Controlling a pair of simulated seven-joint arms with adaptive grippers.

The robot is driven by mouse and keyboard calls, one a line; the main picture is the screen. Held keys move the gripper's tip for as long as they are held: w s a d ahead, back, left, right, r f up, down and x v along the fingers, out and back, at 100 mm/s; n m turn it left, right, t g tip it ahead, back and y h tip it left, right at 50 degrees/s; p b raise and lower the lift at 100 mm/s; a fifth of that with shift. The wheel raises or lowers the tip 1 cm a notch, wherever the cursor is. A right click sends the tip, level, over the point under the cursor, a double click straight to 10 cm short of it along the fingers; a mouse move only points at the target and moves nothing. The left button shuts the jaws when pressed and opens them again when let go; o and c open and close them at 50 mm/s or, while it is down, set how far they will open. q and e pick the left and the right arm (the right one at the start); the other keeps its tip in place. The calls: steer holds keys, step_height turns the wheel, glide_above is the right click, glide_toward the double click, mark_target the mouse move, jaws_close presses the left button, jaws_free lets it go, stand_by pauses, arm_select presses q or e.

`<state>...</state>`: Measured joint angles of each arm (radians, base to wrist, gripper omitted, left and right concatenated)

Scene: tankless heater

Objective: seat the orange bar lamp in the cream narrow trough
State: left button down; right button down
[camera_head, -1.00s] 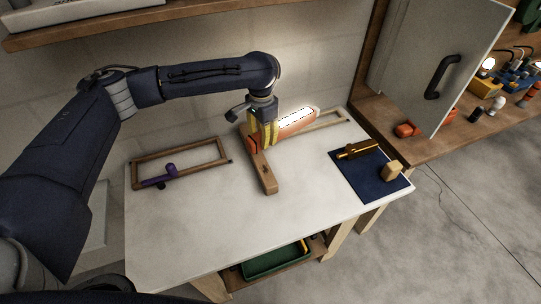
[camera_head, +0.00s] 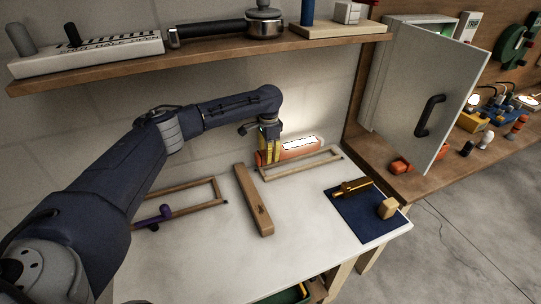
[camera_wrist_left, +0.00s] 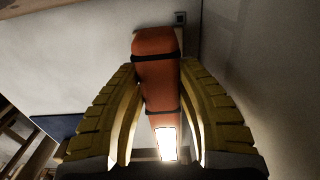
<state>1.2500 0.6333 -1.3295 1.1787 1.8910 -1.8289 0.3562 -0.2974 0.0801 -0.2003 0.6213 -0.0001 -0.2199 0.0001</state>
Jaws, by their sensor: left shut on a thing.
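The orange bar lamp (camera_head: 302,153) has a bright white lit strip. My left gripper (camera_head: 268,156) is shut on its left part and holds it roughly level near the back wall. In the left wrist view, the lamp (camera_wrist_left: 158,85) lies between the two yellow fingers of my left gripper (camera_wrist_left: 160,70), with dark bands around it. The light-coloured narrow frame (camera_head: 302,169), which appears to be the cream trough, lies on the table just in front of and below the lamp. I cannot tell whether they touch. My right gripper is out of view.
A wooden block (camera_head: 254,203) lies left of the trough. A brown frame (camera_head: 192,210) with a purple piece (camera_head: 164,213) is further left. A blue mat (camera_head: 358,217) carries a brass piece and a wooden block at right. A shelf (camera_head: 215,58) hangs above; the table's front middle is clear.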

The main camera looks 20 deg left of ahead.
mark_target(281, 164)
arm_select(q)
steer(key=shift+f, duration=0.15)
steer(key=shift+f, duration=1.9)
steer(key=shift+w+d+f, duration=0.1)
steer(key=shift+w+d, duration=1.55)
steer(key=shift+w, duration=0.1)
steer(key=shift+w, duration=0.1)
steer(key=shift+d+f, duration=0.1)
steer(key=shift+f, duration=1.15)
stand_by(0.3)
steer(key=c, duration=0.9)
jaws_free()
step_height(281, 164, up, 12)
steer(key=shift+f, duration=0.1)
